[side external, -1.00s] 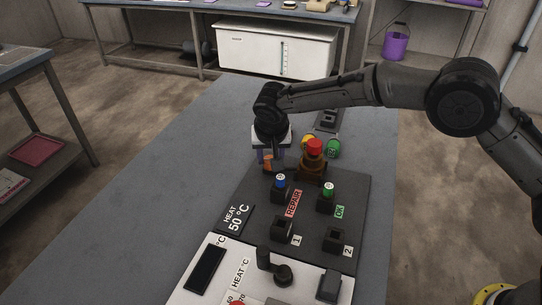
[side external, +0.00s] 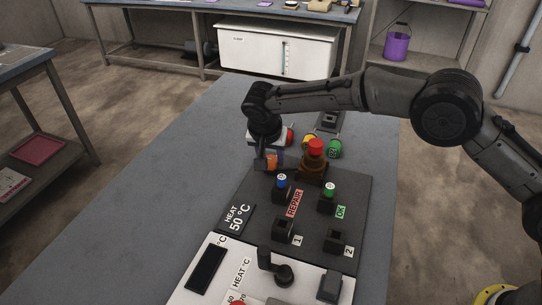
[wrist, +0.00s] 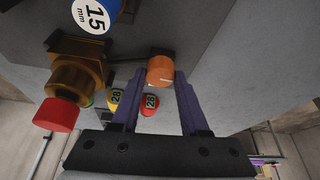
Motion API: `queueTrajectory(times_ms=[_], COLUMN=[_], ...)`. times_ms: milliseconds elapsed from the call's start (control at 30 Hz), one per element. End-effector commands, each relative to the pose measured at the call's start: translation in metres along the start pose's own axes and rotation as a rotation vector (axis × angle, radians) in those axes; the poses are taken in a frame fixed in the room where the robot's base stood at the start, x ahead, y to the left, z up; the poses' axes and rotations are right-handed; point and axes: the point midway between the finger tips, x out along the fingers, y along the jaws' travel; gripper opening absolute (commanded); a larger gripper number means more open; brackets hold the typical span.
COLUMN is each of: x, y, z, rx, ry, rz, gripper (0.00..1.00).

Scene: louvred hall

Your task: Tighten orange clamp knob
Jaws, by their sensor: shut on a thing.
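The orange clamp knob (side external: 271,162) is at the far-left edge of the dark panel, partly covered by my gripper in the side view. In the wrist view the orange knob (wrist: 160,71) is a short cylinder with a pale line on it, between the purple finger ends. My gripper (wrist: 160,82) is shut on the knob. In the side view my gripper (side external: 267,162) points down at it. The brown block with a red cap (side external: 315,160) stands just right of the gripper.
Red, yellow and green (side external: 335,149) pieces lie behind the brown block. Blue-topped (side external: 282,182) and green-topped (side external: 329,190) parts stand in black holders on the dark panel (side external: 268,222). The grey table (side external: 150,200) is clear to the left.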

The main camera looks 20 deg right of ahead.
Motion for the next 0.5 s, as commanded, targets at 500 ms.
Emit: queueTrajectory(times_ms=[500], x=[-0.0013], y=[-0.0002], z=[0.0], rx=[0.0], ry=[0.0], rz=[-0.001], gripper=[0.74])
